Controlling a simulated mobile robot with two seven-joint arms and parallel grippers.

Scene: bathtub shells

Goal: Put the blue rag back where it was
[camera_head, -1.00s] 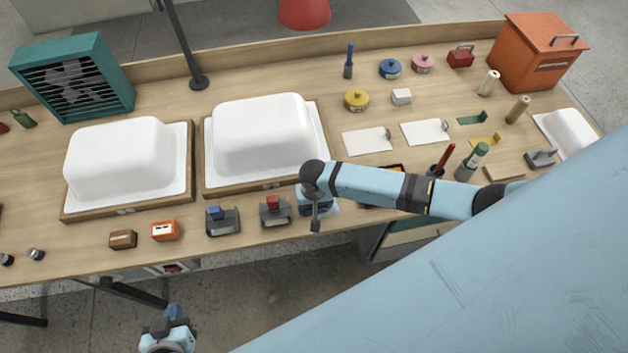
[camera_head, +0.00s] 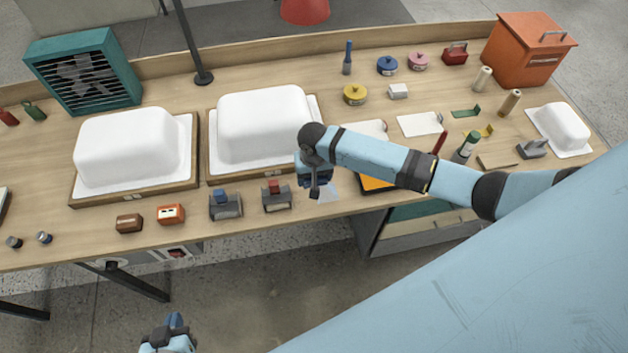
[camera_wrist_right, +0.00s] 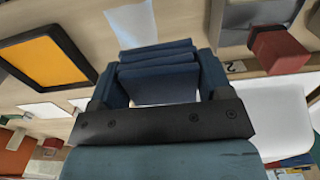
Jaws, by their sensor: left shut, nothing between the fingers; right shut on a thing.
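My right gripper (camera_wrist_right: 160,90) is shut on the blue rag (camera_wrist_right: 158,62), a dark blue folded bundle of several layers between its fingers in the right wrist view. In the head view, this gripper (camera_head: 315,180) hangs over the front of the bench, right of a grey block with a red top (camera_head: 276,197). The wrist and fingers largely hide the rag there. A pale sheet (camera_head: 329,192) lies on the bench beside the gripper; it also shows in the wrist view (camera_wrist_right: 130,22). My left gripper (camera_head: 170,328) is low, in front of the bench, shut and empty.
Two white tub shells (camera_head: 135,150) (camera_head: 262,125) stand on wooden boards behind the front row. A grey block with a blue top (camera_head: 226,205) stands left of the red-topped one. An orange framed panel (camera_wrist_right: 48,58) lies near the gripper. Bottles and tins fill the right side.

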